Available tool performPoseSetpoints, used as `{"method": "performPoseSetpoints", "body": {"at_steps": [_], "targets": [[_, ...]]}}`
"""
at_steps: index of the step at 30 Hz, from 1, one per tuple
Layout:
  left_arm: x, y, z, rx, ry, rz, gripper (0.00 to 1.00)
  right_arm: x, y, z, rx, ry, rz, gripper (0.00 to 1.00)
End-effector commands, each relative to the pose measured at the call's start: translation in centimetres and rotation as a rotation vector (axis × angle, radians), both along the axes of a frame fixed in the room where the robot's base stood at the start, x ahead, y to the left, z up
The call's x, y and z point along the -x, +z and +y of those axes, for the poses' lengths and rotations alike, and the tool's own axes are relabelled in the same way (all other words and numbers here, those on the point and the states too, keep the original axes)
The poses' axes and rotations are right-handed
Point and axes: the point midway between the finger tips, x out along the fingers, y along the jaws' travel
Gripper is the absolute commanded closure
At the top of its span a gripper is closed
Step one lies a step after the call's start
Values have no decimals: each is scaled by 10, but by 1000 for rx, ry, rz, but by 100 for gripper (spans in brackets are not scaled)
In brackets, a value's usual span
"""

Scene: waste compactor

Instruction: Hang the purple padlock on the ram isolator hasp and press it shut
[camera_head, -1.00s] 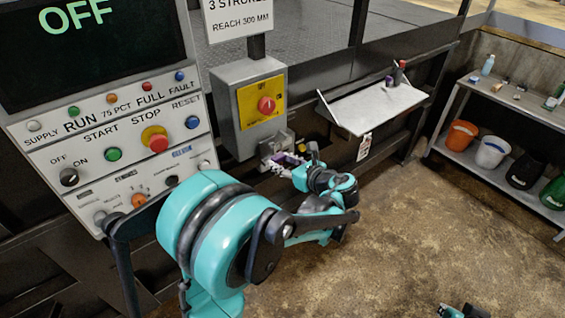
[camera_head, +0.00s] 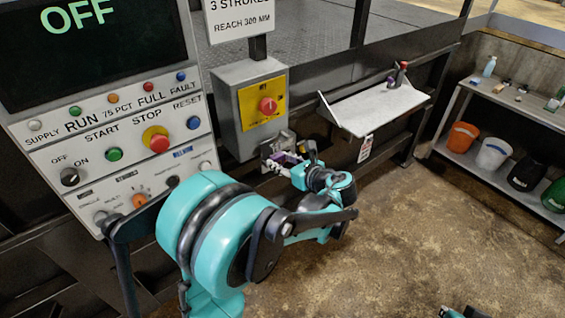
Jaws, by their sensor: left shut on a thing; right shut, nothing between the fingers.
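The ram isolator is a grey box (camera_head: 229,112) with a yellow plate and a red knob (camera_head: 268,105). Its hasp area lies under the box and is mostly hidden by my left gripper (camera_head: 279,162). That gripper is shut on a small purple padlock (camera_head: 289,158), just below the box's lower right corner. My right gripper (camera_head: 446,312) shows only partly at the bottom edge, low over the floor, shut and empty.
A control panel (camera_head: 130,150) with buttons and an OFF display stands left. A pale shelf (camera_head: 375,110) right of the isolator bears a small purple and red item and has a hanging tag (camera_head: 365,148). A bench (camera_head: 520,110) with buckets stands far right. The middle floor is clear.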

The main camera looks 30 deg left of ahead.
Motion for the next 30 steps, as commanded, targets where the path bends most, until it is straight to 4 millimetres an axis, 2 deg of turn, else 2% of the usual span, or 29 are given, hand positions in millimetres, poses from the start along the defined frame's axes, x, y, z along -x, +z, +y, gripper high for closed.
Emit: {"method": "performPoseSetpoints", "body": {"at_steps": [30], "targets": [[-8, 0, 19, 0, 0, -1, 86, 0, -2, 0, 0, 0, 0, 100]]}}
